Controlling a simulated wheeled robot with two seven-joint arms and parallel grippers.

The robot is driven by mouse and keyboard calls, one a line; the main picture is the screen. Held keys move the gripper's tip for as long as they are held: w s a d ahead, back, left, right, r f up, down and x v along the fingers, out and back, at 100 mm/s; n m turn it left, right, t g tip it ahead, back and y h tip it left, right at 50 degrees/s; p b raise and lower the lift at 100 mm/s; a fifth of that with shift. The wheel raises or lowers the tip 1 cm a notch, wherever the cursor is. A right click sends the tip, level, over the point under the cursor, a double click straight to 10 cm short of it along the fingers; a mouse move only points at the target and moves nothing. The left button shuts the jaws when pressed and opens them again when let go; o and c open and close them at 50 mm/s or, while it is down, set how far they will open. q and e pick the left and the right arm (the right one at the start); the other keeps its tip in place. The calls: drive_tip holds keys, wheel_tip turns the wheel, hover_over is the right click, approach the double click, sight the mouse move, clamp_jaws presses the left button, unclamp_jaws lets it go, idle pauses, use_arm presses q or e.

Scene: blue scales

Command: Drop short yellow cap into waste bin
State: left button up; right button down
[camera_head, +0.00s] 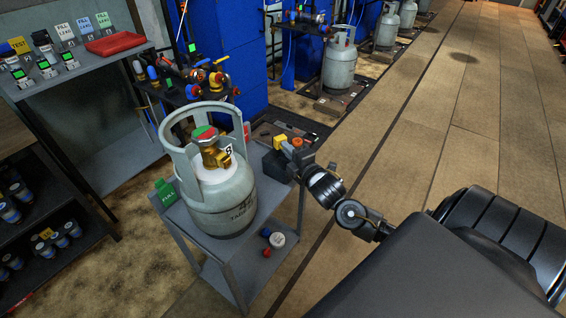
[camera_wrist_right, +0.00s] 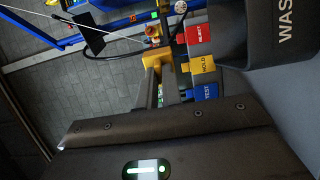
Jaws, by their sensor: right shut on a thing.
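The short yellow cap (camera_head: 280,143) is at the tips of my right gripper (camera_head: 287,147), beside the cart's right edge in the head view. In the right wrist view the yellow cap (camera_wrist_right: 154,58) sits between the fingertips of my right gripper (camera_wrist_right: 161,75), which is shut on it. The dark waste bin (camera_wrist_right: 262,48), with white letters "WAS" in sight, is at the upper right of the wrist view, to the right of the cap. A dark box (camera_head: 274,167) lies below the gripper in the head view; I cannot tell whether it is the bin. My left gripper is not in view.
A grey gas cylinder (camera_head: 225,195) stands on the cart, left of my gripper. Red, yellow (camera_wrist_right: 203,65) and blue tags line the bin's left side. A green FILL tag (camera_head: 166,192) is at the cart's left.

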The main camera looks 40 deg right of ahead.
use_arm(q)
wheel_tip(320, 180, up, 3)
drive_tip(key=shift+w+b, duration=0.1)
drive_tip(key=shift+b, duration=0.45)
use_arm(e)
drive_tip(key=f, duration=0.1)
drive_tip(key=w+f, duration=0.1)
drive_tip(key=f, duration=0.1)
drive_tip(key=w+f, duration=0.1)
drive_tip(key=f, duration=0.1)
drive_tip(key=shift+f, duration=0.2)
drive_tip(key=shift+f, duration=0.1)
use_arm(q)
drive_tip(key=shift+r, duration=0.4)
use_arm(e)
drive_tip(key=shift+f, duration=0.55)
drive_tip(key=c, duration=1.7)
unclamp_jaws()
drive_tip(key=shift+o, duration=0.7)
drive_tip(key=shift+a, duration=0.1)
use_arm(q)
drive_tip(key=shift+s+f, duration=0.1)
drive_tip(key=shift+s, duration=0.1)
